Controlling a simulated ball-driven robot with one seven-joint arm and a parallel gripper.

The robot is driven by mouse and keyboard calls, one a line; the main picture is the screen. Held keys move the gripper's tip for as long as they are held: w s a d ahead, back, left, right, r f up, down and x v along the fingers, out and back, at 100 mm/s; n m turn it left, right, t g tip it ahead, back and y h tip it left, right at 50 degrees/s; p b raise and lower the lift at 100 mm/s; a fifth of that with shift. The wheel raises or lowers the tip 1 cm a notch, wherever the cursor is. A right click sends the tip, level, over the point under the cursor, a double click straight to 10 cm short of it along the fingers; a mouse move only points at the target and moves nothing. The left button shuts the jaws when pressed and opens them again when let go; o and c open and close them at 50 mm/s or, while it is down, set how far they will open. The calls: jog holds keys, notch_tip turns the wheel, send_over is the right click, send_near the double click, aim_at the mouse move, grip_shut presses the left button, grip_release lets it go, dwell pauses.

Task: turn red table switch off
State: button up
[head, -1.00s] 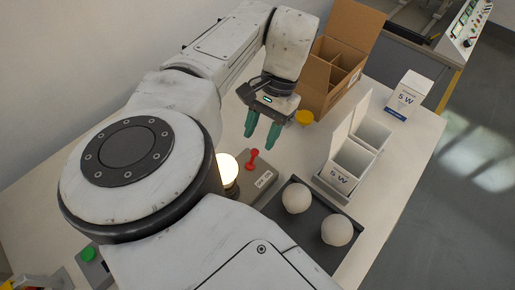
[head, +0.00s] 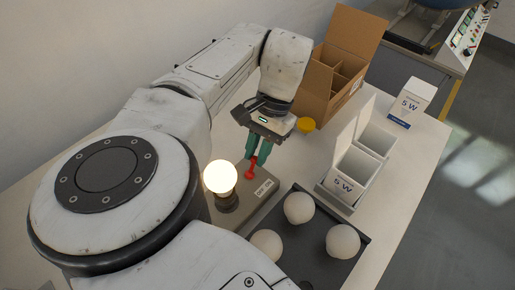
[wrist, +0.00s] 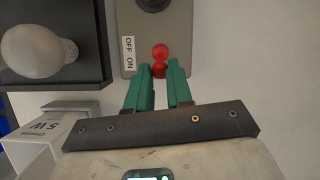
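The red table switch (head: 251,168) is a small red lever on a grey box (head: 262,186). In the wrist view the lever (wrist: 159,66) tilts toward the ON end of the OFF/ON label (wrist: 129,53). A round bulb (head: 221,177) in the dark socket on the same box glows. My gripper (head: 257,157) has green fingers pointing down at the lever. In the wrist view the fingertips (wrist: 159,72) stand a small gap apart, with the lever's red end between them. Whether they press on it I cannot tell.
A dark tray (head: 318,219) holds several unlit white bulbs to the right of the box. White 5 W cartons (head: 349,176) stand behind it. An open cardboard box (head: 328,85) and a yellow round thing (head: 306,125) are beyond my gripper.

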aim_at(250, 173)
grip_shut()
jog(key=shift+s+a+r+t+h+p, duration=0.15)
jog(key=shift+s+r+t+h+p, duration=0.2)
jog(key=shift+p, duration=0.75)
jog(key=shift+s+a+t+h+p, duration=0.4)
jog(key=shift+t+h+p, duration=0.35)
jog(key=shift+p, duration=0.45)
jog(key=shift+s+a+f+t+h+p, duration=0.1)
jog(key=shift+s+a+t+h+p, duration=0.2)
jog(key=shift+t, duration=0.25)
jog(key=shift+s+a+f+t+h+p, duration=0.15)
jog(key=shift+s+t+h, duration=0.2)
jog(key=shift+t, duration=0.2)
jog(key=shift+r, duration=0.1)
